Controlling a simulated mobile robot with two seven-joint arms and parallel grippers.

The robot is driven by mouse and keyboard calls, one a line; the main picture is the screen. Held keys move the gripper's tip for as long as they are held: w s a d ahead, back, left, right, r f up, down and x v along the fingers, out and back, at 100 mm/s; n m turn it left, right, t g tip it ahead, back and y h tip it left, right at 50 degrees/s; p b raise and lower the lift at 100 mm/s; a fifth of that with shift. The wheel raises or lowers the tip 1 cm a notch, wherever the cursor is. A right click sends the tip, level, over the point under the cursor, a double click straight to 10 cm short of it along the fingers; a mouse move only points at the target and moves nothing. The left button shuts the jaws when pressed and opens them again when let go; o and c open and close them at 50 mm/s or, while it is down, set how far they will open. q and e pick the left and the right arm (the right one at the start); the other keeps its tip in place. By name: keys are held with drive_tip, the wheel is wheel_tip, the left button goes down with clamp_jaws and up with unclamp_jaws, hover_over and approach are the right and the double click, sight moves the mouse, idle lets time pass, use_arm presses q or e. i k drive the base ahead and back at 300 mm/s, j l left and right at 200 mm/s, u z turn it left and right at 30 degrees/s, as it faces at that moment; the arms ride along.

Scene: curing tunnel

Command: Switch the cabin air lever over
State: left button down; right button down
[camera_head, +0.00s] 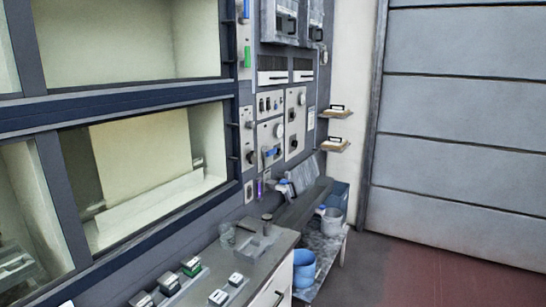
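A grey wall panel (271,135) carries a short blue handle (269,153) on its lower part, with a pale round dial above it. The blue handle may be the cabin air lever, but no label is readable from here. A neighbouring panel (295,123) to the right has a round dial and small dark fittings. How the handle is set is too small to tell. Neither of my grippers shows in the head view.
A grey counter (255,262) with several small boxes and a glass beaker (227,234) stands below the panels. Blue and grey buckets (303,268) sit beside it on a low shelf. A glazed cabin (150,165) fills the left. Reddish floor (420,275) is clear at right.

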sight(268, 154)
drive_tip(key=i, duration=0.1)
drive_tip(key=l+u, duration=0.1)
drive_tip(key=u, duration=0.25)
drive_tip(key=i+l+u, duration=0.1)
drive_tip(key=u, duration=0.25)
drive_tip(key=l+u, duration=0.1)
drive_tip(key=u, duration=0.25)
drive_tip(key=i+l+u, duration=0.1)
drive_tip(key=l+u, duration=0.25)
drive_tip(key=l, duration=0.15)
drive_tip(key=i+l+u, duration=0.1)
drive_tip(key=l+u, duration=0.25)
drive_tip(key=l, duration=0.15)
drive_tip(key=k+l+u, duration=0.1)
drive_tip(key=l+u, duration=0.2)
drive_tip(key=l, duration=0.75)
drive_tip(key=k+l, duration=0.1)
drive_tip(key=l, duration=1)
drive_tip(key=i+u, duration=0.05)
